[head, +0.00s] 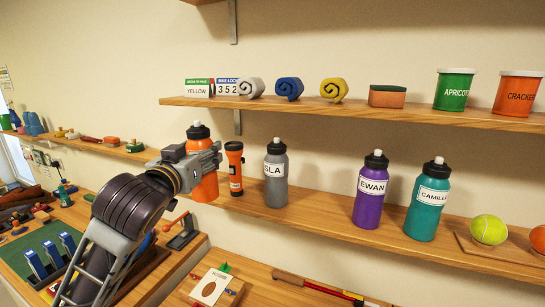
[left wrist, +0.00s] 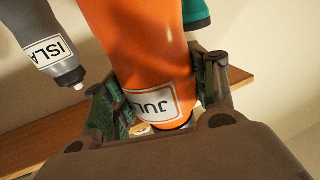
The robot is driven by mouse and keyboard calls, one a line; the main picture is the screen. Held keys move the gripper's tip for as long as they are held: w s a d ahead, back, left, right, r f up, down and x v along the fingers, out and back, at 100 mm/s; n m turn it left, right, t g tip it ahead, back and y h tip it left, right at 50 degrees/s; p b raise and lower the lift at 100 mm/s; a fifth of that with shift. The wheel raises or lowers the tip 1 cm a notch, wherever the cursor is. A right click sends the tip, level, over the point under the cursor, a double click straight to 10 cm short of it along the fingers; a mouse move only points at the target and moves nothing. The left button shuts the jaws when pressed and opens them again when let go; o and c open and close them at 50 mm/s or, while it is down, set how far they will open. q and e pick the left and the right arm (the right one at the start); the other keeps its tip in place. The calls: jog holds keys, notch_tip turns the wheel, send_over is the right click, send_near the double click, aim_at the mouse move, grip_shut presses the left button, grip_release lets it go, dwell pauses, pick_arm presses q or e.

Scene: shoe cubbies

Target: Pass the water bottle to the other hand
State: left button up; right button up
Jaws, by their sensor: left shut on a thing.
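The orange water bottle (head: 206,188) with a black cap is upright at the middle shelf in the head view. My left gripper (head: 212,160) is shut on its upper part and hides some of it. In the left wrist view the orange bottle (left wrist: 140,45) sits between both fingers (left wrist: 165,88), with a label partly reading "JUL". I cannot tell whether its base touches the shelf. My right gripper is in neither view.
The middle shelf (head: 320,212) also holds an orange flashlight (head: 235,168), a grey bottle (head: 275,175), a purple bottle (head: 371,190), a teal bottle (head: 428,202) and a tennis ball (head: 489,230). An upper shelf (head: 350,107) runs above. Tools lie on the bench below.

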pick_arm(q)
jog(key=w+a+f+n+y, duration=0.1)
jog(key=a+f, duration=0.1)
jog(key=f, duration=0.7)
jog(key=a+f+y, duration=0.1)
jog(key=a+f, duration=0.1)
jog(key=f, duration=0.7)
jog(key=s+f, duration=0.3)
jog(key=f, duration=0.6)
jog(key=s+a+f, duration=0.1)
jog(key=s+f, duration=0.3)
jog(key=f, duration=0.5)
jog(key=shift+f+n+y, duration=0.3)
jog(key=shift+f, duration=0.05)
jog(key=shift+w+d+r, duration=0.1)
jog(key=shift+d+r, duration=0.15)
jog(key=d+r+m+g+h, duration=0.5)
jog(key=d+m+h, duration=0.4)
jog(key=d+h, duration=0.2)
jog(key=shift+w+r+g+h, duration=0.35)
jog(key=shift+r+h, duration=0.45)
jog(key=shift+h, duration=0.3)
dwell(1.1)
jog(key=shift+d+r+m, duration=0.1)
jog(key=shift+d+m, duration=0.05)
jog(key=shift+m, duration=0.15)
jog(key=shift+d+r+m+g+h, duration=0.2)
jog(key=shift+d+m+g+h, duration=0.15)
jog(key=shift+d+h, duration=0.1)
